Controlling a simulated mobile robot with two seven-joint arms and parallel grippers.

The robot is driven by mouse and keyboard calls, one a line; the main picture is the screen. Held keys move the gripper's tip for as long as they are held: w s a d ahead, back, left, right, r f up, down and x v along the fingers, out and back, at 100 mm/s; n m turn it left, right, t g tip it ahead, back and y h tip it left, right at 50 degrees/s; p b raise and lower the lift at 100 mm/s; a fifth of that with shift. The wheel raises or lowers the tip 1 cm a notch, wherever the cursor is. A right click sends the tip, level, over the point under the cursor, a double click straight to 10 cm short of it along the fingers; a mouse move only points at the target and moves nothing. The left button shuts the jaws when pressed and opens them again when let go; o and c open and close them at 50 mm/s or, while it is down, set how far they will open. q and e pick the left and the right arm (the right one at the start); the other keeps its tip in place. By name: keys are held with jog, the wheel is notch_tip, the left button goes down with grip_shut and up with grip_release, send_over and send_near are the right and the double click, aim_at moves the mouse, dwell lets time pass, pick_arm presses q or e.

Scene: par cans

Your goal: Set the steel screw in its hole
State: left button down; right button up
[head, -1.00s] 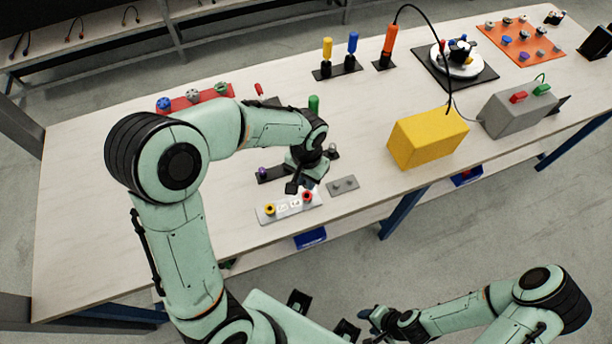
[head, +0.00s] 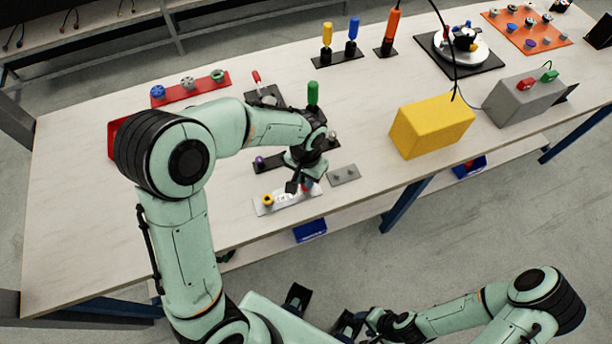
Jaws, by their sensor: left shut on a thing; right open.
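My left gripper (head: 299,184) points down over the right half of a light plate (head: 278,206). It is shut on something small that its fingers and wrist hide. The plate carries a yellow-topped screw (head: 268,200) at its left end and a red one (head: 308,185) beside my fingers, partly covered. Pale marks lie between them. Behind, a dark strip (head: 270,164) holds a purple screw (head: 260,161) and a grey, steel-looking knob (head: 332,135); my wrist covers its middle. I cannot tell whether the held thing is steel. My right gripper (head: 366,324) is open, off the table at the bottom.
A grey plate with two studs (head: 343,175) lies right of my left gripper. A green-handled tool (head: 313,95) stands behind it. A yellow box (head: 432,126) and a grey box (head: 523,99) stand to the right. A red rack (head: 200,91) is behind.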

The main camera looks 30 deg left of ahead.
pick_arm(q)
jog(key=shift+f, duration=0.1)
dwell(0.7)
jog(key=c, duration=1.4)
grip_release()
jog(key=o, duration=0.6)
notch_tip(320, 180, up, 13)
jog(key=shift+r+p, duration=0.2)
jog(key=shift+p, duration=0.4)
